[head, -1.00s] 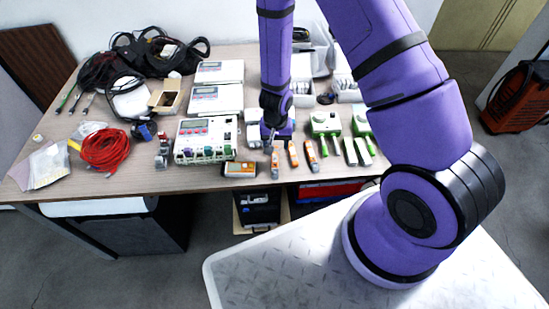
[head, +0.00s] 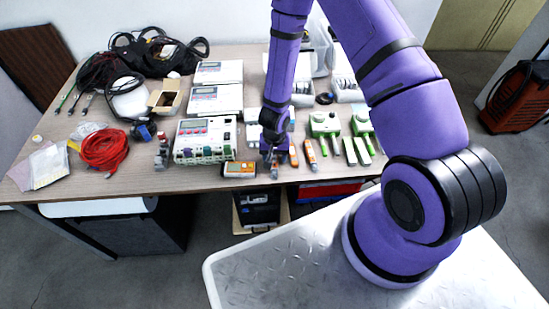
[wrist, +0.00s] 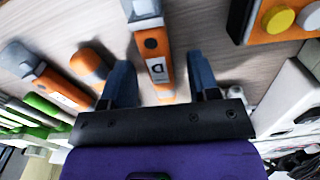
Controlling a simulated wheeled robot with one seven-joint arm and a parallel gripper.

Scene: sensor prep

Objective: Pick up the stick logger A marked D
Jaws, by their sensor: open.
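The stick logger marked D (wrist: 155,62) is a slim orange and grey stick with a white label. In the wrist view it lies between the two fingers of my gripper (wrist: 162,85), which is open, with a gap on each side. In the head view my gripper (head: 271,158) is over the front of the table and mostly hides that logger, whose near end (head: 275,172) shows. Two similar orange sticks lie to its right in the head view, one close by (head: 293,155) and one farther off (head: 310,153).
Green-and-white devices (head: 325,124) and green-tipped sticks (head: 357,151) lie to the right. A red cable coil (head: 105,148) is far left.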

